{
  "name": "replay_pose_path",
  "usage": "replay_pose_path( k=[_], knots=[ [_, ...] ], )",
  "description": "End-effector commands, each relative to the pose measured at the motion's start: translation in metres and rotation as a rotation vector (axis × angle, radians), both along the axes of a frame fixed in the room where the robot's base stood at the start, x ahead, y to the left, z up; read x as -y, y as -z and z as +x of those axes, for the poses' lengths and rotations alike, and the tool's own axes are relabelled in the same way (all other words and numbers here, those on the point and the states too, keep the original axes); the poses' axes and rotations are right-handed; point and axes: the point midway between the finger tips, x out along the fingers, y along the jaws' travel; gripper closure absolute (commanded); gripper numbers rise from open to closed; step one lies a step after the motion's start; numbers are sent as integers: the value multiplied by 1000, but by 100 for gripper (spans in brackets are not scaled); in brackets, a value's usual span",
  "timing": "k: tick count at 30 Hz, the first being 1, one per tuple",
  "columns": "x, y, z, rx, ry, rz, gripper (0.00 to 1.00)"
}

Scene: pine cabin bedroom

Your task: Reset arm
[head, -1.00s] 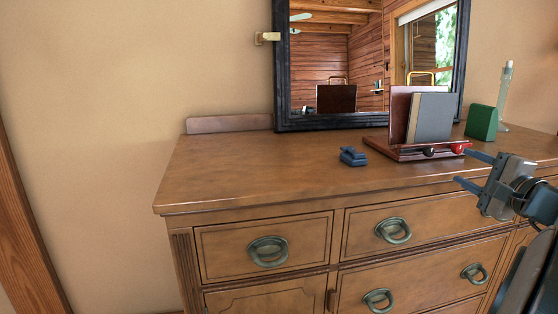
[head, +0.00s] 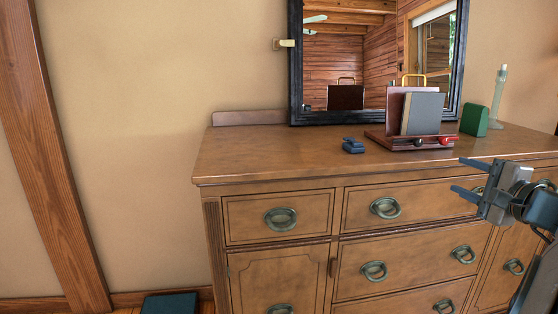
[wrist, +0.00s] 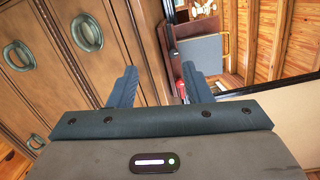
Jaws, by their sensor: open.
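My gripper (head: 463,178) is at the right of the head view, in front of the dresser (head: 250,160) and level with its upper drawers. Its two blue fingers point left and are spread apart with nothing between them. In the wrist view, my gripper (wrist: 155,88) also shows its two fingers apart and empty, with the dresser front (wrist: 60,75) beyond on the left.
On the dresser top stand a small blue object (head: 352,146), a dark red holder (head: 385,141) with a grey book (head: 422,114), a green block (head: 474,120) and a pale bottle-like object (head: 498,97). A mirror (head: 345,60) stands behind. A dark teal item (head: 170,306) lies on the floor.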

Motion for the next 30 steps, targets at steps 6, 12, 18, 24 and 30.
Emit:
replay_pose_path(
  k=[6, 12, 18, 24, 30],
  knots=[
    [-40, -6, 2, -95, -88, -49, 55],
    [-92, -7, 0, -216, -209, -127, 55],
    [-166, -10, -22, -395, -402, -293, 55],
    [-222, -13, -63, -560, -600, -529, 55],
    [-253, -23, -110, -681, -773, -811, 55]
  ],
)
